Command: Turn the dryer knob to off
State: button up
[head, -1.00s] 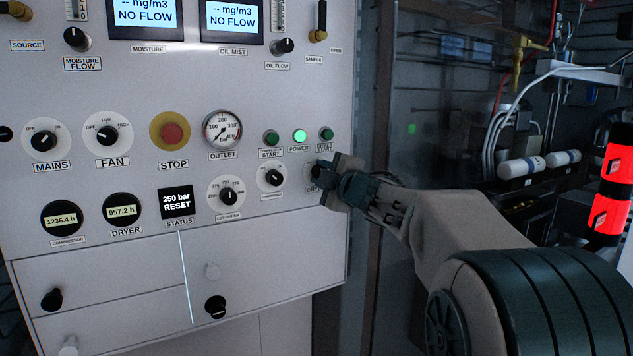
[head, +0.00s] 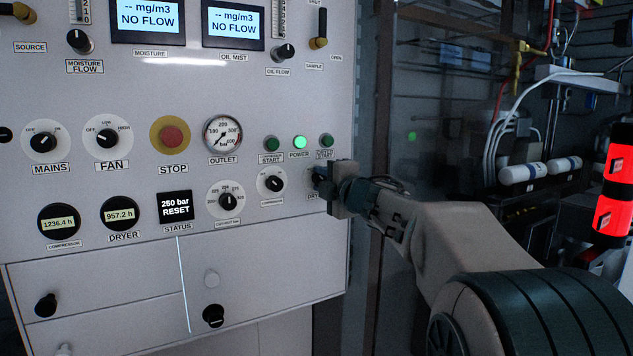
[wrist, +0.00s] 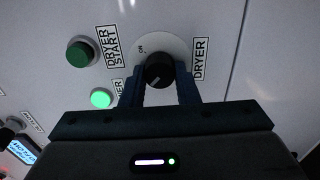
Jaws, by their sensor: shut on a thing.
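The dryer knob (wrist: 159,74) is a black knob on a pale round dial (wrist: 150,47), beside a "DRYER" label in the wrist view. "ON" is readable on the dial; the rest of the dial is hidden by the fingers and the knob. My gripper (wrist: 160,82) has one blue finger on each side of the knob and is shut on it. In the head view my gripper (head: 326,184) is at the right edge of the panel and covers most of the knob and part of its label.
The green dryer start button (wrist: 80,53) and the lit green power light (wrist: 100,97) sit near the knob. The compressor knob (head: 272,183) is just left of my gripper. A dark vertical post (head: 372,150) stands right of the white panel.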

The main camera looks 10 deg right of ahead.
jog(key=shift+a, duration=0.1)
jog(key=o, duration=1)
jog(key=shift+a, duration=0.1)
jog(key=shift+d, duration=0.2)
jog(key=shift+s, duration=0.15)
jog(key=v, duration=1.3)
jog(key=shift+s+r+b, duration=0.15)
jog(key=shift+s+b, duration=0.15)
